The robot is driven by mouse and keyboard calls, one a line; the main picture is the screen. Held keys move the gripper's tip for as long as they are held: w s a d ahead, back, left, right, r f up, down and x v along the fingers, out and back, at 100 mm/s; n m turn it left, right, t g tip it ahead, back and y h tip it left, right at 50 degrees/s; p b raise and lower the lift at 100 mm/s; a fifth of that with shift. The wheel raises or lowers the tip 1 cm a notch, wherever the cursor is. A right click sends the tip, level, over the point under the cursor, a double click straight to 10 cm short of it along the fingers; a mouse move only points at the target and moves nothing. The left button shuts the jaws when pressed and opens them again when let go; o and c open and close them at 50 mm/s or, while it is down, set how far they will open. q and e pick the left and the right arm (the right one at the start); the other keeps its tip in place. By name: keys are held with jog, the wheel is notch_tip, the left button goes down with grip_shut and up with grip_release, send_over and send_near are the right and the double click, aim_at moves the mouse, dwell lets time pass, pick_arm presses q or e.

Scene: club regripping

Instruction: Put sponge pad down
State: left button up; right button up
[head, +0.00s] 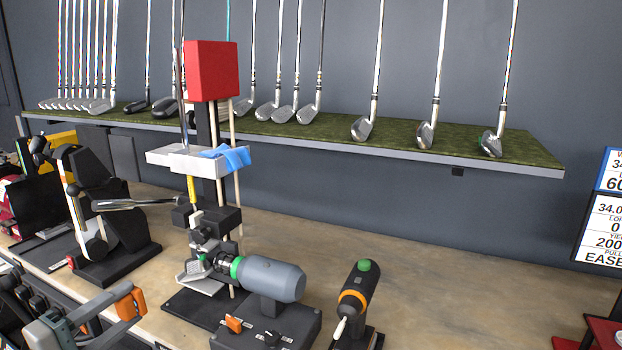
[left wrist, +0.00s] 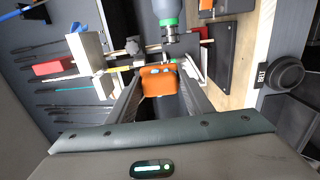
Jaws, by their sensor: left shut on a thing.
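My left gripper (head: 122,302) is at the lower left of the head view, in front of the workbench's near side. It is shut on an orange block (head: 129,309), which I take to be the sponge pad. In the left wrist view the orange block (left wrist: 160,82) sits between the two dark fingers, clear of the equipment behind it. Part of the block is hidden by the fingers. My right gripper is not in view.
A wooden workbench (head: 430,285) carries a clamp stand with a white tray (head: 170,158), blue cloth (head: 230,157) and red box (head: 211,70). A grey cylinder (head: 270,278) and an upright tool (head: 357,290) stand near the front. Bench to their right is mostly clear.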

pick_arm(q)
jog(key=s+d+f+h, duration=0.1)
jog(key=s+d+f, duration=0.1)
jog(key=d+f, duration=0.3)
jog(key=s+d+f+m, duration=0.1)
jog(key=s+d+f, duration=0.2)
jog(key=d, duration=0.7)
notch_tip(320, 180, down, 2)
jog(key=shift+s+d+g+h, duration=0.2)
jog(key=shift+d+g+h, duration=0.15)
jog(key=shift+g+h, duration=0.05)
jog(key=shift+s, duration=0.15)
